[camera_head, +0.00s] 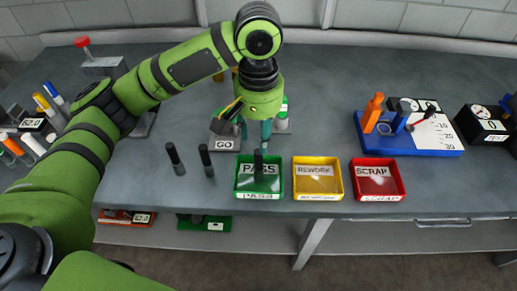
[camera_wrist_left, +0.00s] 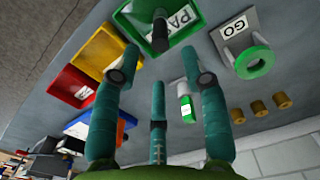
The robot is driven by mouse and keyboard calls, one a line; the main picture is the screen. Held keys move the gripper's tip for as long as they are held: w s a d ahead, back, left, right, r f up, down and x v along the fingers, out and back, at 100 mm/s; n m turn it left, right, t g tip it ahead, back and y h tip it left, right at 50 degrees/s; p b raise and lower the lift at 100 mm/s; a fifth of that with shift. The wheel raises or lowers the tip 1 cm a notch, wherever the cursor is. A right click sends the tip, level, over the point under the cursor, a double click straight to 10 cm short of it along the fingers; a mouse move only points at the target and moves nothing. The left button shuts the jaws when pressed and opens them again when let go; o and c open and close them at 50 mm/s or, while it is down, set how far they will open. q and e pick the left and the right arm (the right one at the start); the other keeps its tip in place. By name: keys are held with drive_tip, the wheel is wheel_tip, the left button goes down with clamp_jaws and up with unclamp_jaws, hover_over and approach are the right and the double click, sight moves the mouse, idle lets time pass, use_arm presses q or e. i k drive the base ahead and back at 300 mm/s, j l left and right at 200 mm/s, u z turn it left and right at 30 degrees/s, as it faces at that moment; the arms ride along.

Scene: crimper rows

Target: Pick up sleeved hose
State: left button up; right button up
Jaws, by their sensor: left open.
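A dark upright piece, apparently a sleeved hose (camera_head: 258,166), stands in the green PASS tray (camera_head: 238,188). Two similar dark pieces stand on the table to its left, a left one (camera_head: 175,160) and a right one (camera_head: 206,162). My left gripper (camera_head: 255,134) is open and points down just above the PASS tray. In the left wrist view its teal fingers (camera_wrist_left: 160,52) are spread and empty, and the dark piece (camera_wrist_left: 160,32) shows beyond their tips, roughly between them. Whether they touch it is not clear. My right gripper is not in view.
A yellow REWORK tray (camera_head: 296,185) and a red SCRAP tray (camera_head: 358,188) stand right of the PASS tray. A grey GO block (camera_wrist_left: 222,42) with a green ring is close by. A blue fixture (camera_head: 430,150) stands farther right. Bare table lies between.

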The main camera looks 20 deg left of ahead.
sight(178, 166)
drive_tip(key=u, duration=1.3)
